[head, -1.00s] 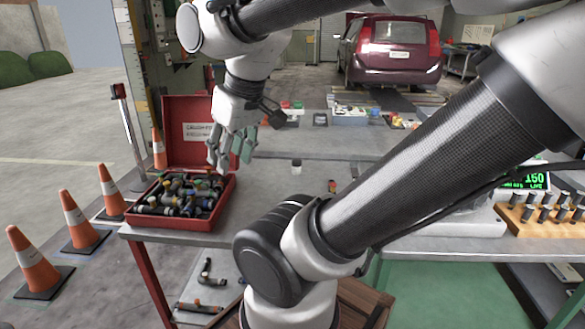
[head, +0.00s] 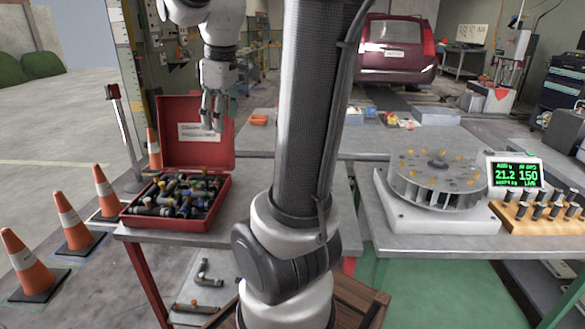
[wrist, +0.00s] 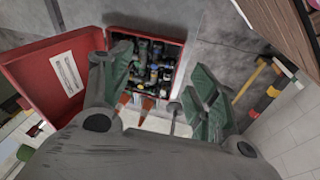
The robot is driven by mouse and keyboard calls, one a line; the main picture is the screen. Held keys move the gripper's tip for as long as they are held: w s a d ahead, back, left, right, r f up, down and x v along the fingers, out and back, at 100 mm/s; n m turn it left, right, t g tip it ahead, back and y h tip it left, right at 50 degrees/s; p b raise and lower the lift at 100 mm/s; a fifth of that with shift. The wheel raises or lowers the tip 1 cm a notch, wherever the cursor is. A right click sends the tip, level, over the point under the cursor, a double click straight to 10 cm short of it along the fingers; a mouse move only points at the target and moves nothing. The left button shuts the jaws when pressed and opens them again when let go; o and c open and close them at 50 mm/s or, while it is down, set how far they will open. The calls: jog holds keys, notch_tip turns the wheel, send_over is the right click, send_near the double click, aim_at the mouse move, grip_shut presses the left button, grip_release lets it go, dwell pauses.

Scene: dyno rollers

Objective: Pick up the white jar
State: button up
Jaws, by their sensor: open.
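I cannot make out a white jar for certain in either current view. My arm crosses the middle of the head view and hides part of the table behind it. My gripper (head: 212,112) hangs fingers down at the left, in front of the open lid of a red case. In the wrist view my gripper (wrist: 160,92) has its two green-padded fingers spread apart with nothing held between them. The red case filled with dark fittings (wrist: 165,50) shows beyond the fingers.
The red case (head: 180,226) sits at the table's left corner, lid up. A finned rotor (head: 437,180) on a white scale, a green display (head: 515,174) and a wooden rack (head: 540,218) stand right. Orange cones (head: 72,225) stand left. Small items lie on the back table (head: 400,120).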

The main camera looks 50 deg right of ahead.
jog(key=w+d+f+n+g, duration=0.1)
jog(key=w+d+f+n, duration=0.3)
jog(key=d, duration=0.5)
jog(key=w+d+f+n+g, duration=0.15)
jog(key=w+d+f, duration=0.35)
jog(key=d, duration=0.5)
jog(key=d+f+n, duration=0.2)
jog(key=d+f, duration=0.3)
jog(key=d, duration=0.1)
jog(key=s+d+f+n, duration=0.1)
jog(key=d+f, duration=0.4)
jog(key=d, duration=0.1)
jog(key=d+f+n, duration=0.2)
jog(key=d+f, duration=0.3)
jog(key=d, duration=0.1)
jog(key=shift+s+f+n+y, duration=0.2)
jog(key=shift+s+n+y, duration=0.05)
jog(key=shift+n+y, duration=0.15)
notch_tip(320, 180, down, 3)
jog(key=shift+s+d+r, duration=0.1)
jog(key=shift+d+r, duration=0.05)
jog(key=f, duration=0.5)
jog(key=shift+d, duration=0.2)
jog(key=c, duration=1.1)
